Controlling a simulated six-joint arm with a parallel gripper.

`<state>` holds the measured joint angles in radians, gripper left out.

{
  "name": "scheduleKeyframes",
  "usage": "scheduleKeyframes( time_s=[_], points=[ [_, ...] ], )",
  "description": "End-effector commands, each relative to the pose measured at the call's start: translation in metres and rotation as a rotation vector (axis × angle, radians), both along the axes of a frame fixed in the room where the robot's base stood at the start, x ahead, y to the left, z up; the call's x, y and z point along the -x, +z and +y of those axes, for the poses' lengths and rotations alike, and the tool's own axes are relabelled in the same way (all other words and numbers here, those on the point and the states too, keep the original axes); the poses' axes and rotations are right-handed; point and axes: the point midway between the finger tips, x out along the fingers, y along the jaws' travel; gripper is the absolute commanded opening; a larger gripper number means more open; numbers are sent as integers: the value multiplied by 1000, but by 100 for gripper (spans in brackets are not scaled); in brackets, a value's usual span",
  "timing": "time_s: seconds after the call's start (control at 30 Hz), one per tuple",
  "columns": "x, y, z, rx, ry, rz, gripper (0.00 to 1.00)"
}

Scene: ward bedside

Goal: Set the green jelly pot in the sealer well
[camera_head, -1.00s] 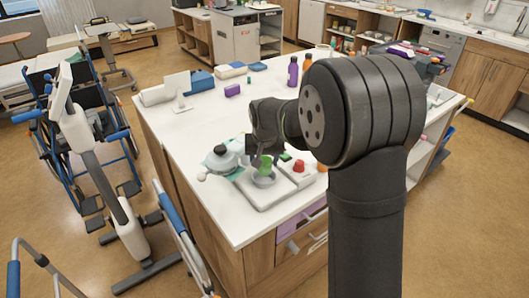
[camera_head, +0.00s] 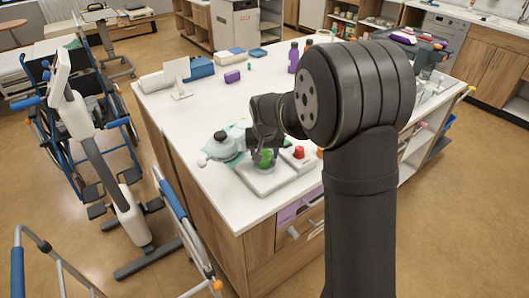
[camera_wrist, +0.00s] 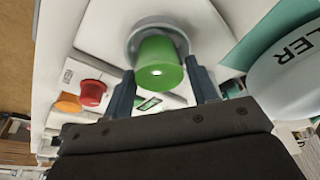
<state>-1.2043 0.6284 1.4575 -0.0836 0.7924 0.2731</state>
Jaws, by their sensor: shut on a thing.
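The green jelly pot (camera_head: 264,157) is between the fingers of my gripper (camera_wrist: 163,88), which is shut on it. In the wrist view the pot (camera_wrist: 160,65) shows its green end toward the camera, with the grey round rim of the sealer well (camera_wrist: 136,38) around its far end. The pot is at the well, lined up with it; I cannot tell whether it rests on the bottom. The sealer's pale base (camera_head: 266,181) lies near the counter's front corner. Its teal and white lettered part (camera_wrist: 296,75) is right of the pot in the wrist view.
A red button (camera_wrist: 92,93) and an orange item (camera_wrist: 68,103) are beside the well. The counter's middle left is clear.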

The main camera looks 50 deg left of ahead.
Motion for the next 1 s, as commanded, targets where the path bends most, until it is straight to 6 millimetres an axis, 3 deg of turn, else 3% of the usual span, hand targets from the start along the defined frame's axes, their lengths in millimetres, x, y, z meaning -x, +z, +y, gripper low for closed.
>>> scheduleKeyframes(
  time_s=[1.0],
  points=[
    [0, -9, 0, 0, 0, 0, 29]
  ],
)
